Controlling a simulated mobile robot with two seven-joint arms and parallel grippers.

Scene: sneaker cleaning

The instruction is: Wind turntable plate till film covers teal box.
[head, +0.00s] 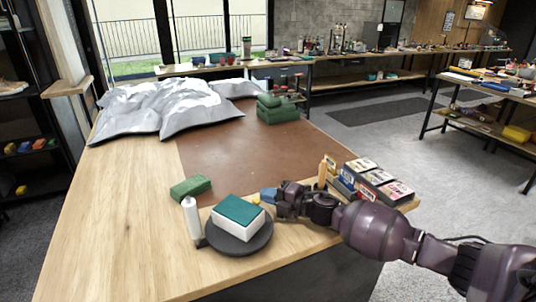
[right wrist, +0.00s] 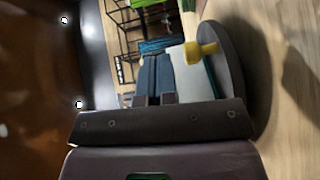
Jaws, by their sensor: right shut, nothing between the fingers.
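The teal box (head: 240,211) sits on the round dark turntable plate (head: 263,241) near the table's front edge. Its top is teal and its sides look white; I cannot tell whether the white is film. A white upright roll (head: 192,216) stands at the plate's left edge. A yellow knob (head: 256,199) shows at the plate's far right side, and in the right wrist view (right wrist: 203,50) in front of the box's white side. My right gripper (head: 267,194), with blue-grey fingers, is shut and empty, just right of the knob. My left gripper is not in view.
A green folded cloth (head: 191,188) lies behind the roll. Several small boxes (head: 378,180) and an orange bottle (head: 323,172) stand right of my gripper. The brown mat (head: 245,150) is mostly clear.

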